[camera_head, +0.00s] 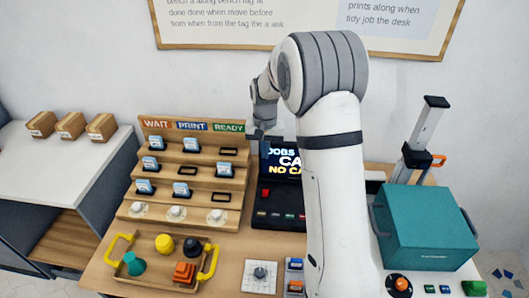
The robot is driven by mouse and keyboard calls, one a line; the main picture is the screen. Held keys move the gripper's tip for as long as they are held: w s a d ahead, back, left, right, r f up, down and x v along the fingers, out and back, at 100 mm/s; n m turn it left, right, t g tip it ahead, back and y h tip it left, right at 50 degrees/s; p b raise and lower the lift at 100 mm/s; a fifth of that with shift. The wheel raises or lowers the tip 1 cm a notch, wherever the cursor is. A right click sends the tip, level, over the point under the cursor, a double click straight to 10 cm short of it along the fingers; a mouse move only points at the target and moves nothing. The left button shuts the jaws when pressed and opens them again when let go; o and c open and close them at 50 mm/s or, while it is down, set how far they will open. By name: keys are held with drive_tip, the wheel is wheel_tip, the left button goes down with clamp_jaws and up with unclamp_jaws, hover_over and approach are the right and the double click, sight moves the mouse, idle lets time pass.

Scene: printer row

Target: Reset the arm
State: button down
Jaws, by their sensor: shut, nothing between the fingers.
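My arm, white with grey joint covers, rises through the middle of the view and bends over toward the bench. My gripper (264,146) is at its end, pointing down in front of the dark screen (287,163) and right of the wooden rack. It looks small and partly dark against the screen. Its fingers are together with nothing held. My arm hides part of the screen and the bench behind it.
A stepped wooden rack (187,170) labelled WAIT, PRINT, READY holds several cards. A tray with yellow handles (208,262) carries coloured pieces at front left. A teal box (426,226) stands right. Small boxes (71,125) sit on the left table.

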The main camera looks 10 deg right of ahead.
drive_tip(key=s+r+n+t, duration=0.1)
drive_tip(key=s+r, duration=0.9)
drive_tip(key=s, duration=0.2)
drive_tip(key=s+r+n+t, duration=0.1)
drive_tip(key=s+n, duration=0.1)
drive_tip(key=s, duration=1.6)
drive_tip(key=shift+s+r+n+t, duration=0.15)
drive_tip(key=shift+r+n+t, duration=0.15)
drive_tip(key=shift+t, duration=0.1)
